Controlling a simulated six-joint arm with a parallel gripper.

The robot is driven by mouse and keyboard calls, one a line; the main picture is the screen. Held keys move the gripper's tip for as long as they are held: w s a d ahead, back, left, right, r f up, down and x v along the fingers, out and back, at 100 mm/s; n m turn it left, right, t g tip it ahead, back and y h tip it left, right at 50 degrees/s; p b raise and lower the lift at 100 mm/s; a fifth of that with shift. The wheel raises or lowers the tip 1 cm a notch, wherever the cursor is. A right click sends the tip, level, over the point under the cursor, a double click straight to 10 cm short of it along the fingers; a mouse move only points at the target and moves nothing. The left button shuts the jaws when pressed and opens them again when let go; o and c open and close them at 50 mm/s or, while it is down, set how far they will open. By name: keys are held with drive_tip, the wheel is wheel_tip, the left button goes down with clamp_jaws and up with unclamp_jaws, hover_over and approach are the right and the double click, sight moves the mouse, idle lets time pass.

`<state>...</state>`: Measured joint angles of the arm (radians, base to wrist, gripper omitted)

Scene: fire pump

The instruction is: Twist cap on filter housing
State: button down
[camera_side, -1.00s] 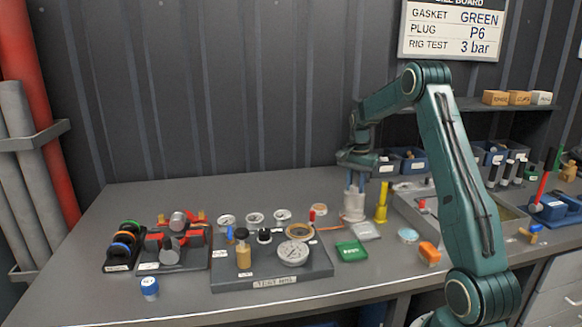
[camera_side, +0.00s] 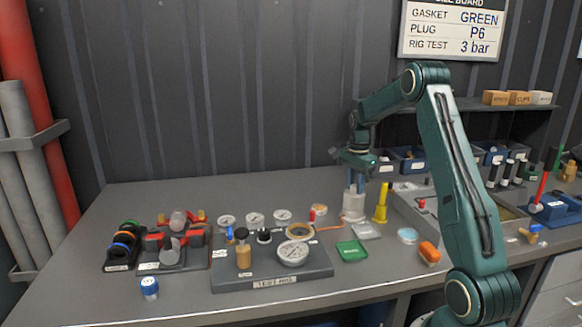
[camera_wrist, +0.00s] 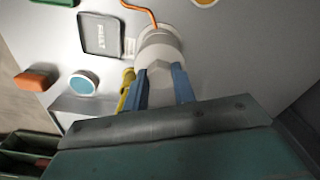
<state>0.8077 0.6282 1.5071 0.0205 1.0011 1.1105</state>
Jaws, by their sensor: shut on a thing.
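The filter housing (camera_side: 353,207) is a pale cylinder standing upright on the bench, below my wrist in the side view. In the wrist view the housing (camera_wrist: 159,42) shows as a whitish round body beyond the fingers. My gripper (camera_wrist: 164,80) has its two blue fingers closed on a pale faceted cap (camera_wrist: 160,88) that sits at the top of the housing, in line with it. In the side view the gripper (camera_side: 356,184) points straight down at the housing top. The contact between cap and housing is too small to tell whether the cap is seated.
A yellow post-like tool (camera_side: 381,203) stands close right of the housing. A grey tray (camera_side: 366,231), green tray (camera_side: 351,251), blue-topped disc (camera_side: 407,236) and orange block (camera_side: 429,252) lie in front. The test rig (camera_side: 272,265) is to the left.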

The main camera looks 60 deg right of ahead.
drive_tip(key=shift+m, duration=1.1)
drive_tip(key=shift+m, duration=0.3)
drive_tip(key=shift+m, duration=0.7)
drive_tip(key=shift+m, duration=0.3)
drive_tip(key=shift+m, duration=1.5)
drive_tip(key=c, duration=0.8)
unclamp_jaws()
